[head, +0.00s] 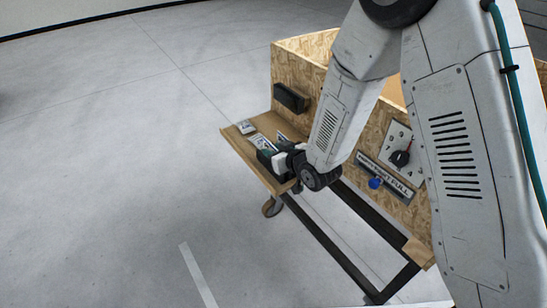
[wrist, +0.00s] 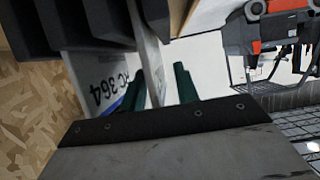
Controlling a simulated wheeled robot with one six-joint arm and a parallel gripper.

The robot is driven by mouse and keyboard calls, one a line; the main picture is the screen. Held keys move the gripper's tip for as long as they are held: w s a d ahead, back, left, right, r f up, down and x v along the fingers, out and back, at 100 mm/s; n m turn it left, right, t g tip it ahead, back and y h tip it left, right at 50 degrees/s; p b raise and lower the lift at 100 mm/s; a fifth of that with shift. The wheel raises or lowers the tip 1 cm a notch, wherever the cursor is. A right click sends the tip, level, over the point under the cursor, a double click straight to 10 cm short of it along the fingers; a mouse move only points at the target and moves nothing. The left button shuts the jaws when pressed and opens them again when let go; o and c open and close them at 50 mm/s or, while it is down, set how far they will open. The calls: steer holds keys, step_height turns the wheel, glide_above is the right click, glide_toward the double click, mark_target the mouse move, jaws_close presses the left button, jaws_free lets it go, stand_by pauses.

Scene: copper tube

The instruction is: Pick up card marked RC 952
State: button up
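My gripper (wrist: 161,88) shows two dark green fingers standing apart in the wrist view. A pale upright slab (wrist: 149,58), seen nearly edge-on, stands between or just beyond them; I cannot tell whether it touches either finger. A white card that reads RC 364 (wrist: 108,80) is just left of the left finger. I cannot read RC 952 on anything. In the head view my gripper (head: 268,156) is low over the front end of a wooden shelf (head: 242,143), its fingers mostly hidden. Small cards lie on this shelf, a pale one (head: 246,127) at the far end; their marks are too small to read.
The shelf is fixed to a chipboard box cart (head: 306,50) on wheels. A black box (head: 291,98) is on its side wall. The floor at left is clear.

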steer(key=shift+w, duration=0.1)
steer(key=shift+c, duration=0.3)
jaws_close()
